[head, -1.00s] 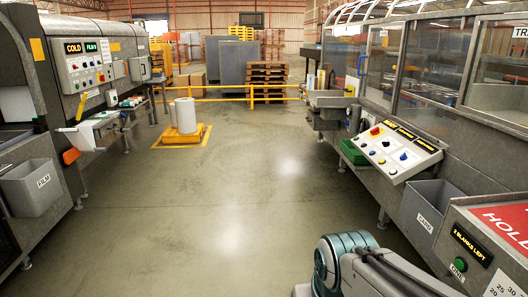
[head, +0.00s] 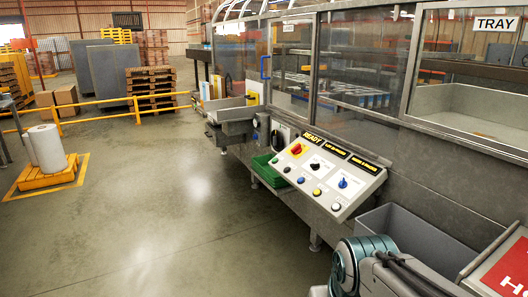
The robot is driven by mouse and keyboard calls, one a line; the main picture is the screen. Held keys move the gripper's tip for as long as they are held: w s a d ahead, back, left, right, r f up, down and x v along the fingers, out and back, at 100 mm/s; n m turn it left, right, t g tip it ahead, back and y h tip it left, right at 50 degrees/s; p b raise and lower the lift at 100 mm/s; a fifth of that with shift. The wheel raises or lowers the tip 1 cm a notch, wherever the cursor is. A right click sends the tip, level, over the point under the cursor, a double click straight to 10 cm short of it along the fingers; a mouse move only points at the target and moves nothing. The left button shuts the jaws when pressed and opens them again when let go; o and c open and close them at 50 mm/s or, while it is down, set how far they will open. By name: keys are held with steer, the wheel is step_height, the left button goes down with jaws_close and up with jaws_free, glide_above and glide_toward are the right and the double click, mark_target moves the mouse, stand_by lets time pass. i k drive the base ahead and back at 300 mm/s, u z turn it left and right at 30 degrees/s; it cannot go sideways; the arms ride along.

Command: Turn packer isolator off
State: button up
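The packing machine (head: 440,155) runs along the right side, with grey lower walls and clear guard windows. Its sloped control panel (head: 330,182) carries a red rotary knob on a yellow plate (head: 296,149), which looks like an isolator switch. The knob's exact position is too small to read. Part of my own arm shows at the bottom, right of centre. My gripper is not in view.
A grey open bin (head: 415,235) stands below and right of the panel, beside a red sign (head: 508,270). A green crate (head: 268,170) sits left of the panel. White rolls (head: 45,147) stand on a yellow pallet at left. The floor left of the machine is clear.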

mark_target(296, 150)
steer(key=u, duration=0.05)
steer(key=i, duration=1.2)
steer(key=u, duration=0.5)
steer(key=i, duration=1.55)
steer(key=z, duration=0.7)
steer(key=i, duration=0.6)
steer(key=z, duration=0.3)
